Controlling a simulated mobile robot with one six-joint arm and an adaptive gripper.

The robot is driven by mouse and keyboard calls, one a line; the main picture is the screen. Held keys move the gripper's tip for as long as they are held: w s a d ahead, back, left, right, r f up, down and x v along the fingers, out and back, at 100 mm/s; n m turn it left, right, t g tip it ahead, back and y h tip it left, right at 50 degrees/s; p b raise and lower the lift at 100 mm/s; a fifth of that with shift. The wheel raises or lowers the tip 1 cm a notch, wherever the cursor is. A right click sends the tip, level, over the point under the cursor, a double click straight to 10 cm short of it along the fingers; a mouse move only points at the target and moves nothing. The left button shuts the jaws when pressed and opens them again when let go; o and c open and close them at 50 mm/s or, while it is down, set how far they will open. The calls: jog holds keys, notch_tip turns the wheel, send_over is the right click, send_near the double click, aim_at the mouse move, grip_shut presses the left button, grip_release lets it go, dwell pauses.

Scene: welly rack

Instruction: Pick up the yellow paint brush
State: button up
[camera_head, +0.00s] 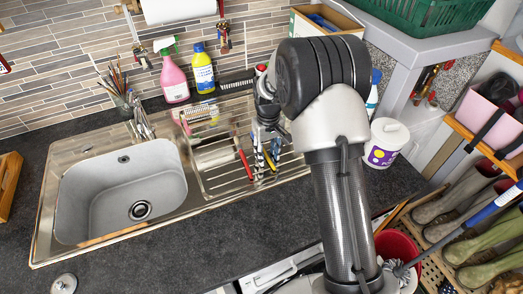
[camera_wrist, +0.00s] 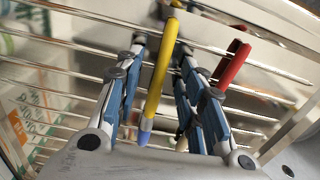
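The yellow paint brush (camera_wrist: 161,68) lies between the two fingers of my gripper (camera_wrist: 160,95) in the wrist view, with a gap visible on each side of it. Its lower end looks bluish in that view. In the head view the brush shows as a small yellow strip (camera_head: 268,159) on the ribbed metal drainboard (camera_head: 222,180). My gripper (camera_head: 263,155) is open, pointing down at the drainboard, with the arm coming from the right. Whether the fingers touch the brush cannot be told.
A red-handled tool (camera_wrist: 236,62) lies just right of the fingers; it also shows in the head view (camera_head: 245,164). The sink basin (camera_head: 122,192) is to the left. Spray bottle (camera_head: 172,78), yellow bottle (camera_head: 203,70) and white tub (camera_head: 385,143) stand nearby.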

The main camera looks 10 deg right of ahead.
jog(key=shift+r, duration=0.1)
jog(key=shift+c, duration=0.3)
grip_shut()
jog(key=shift+r, duration=0.1)
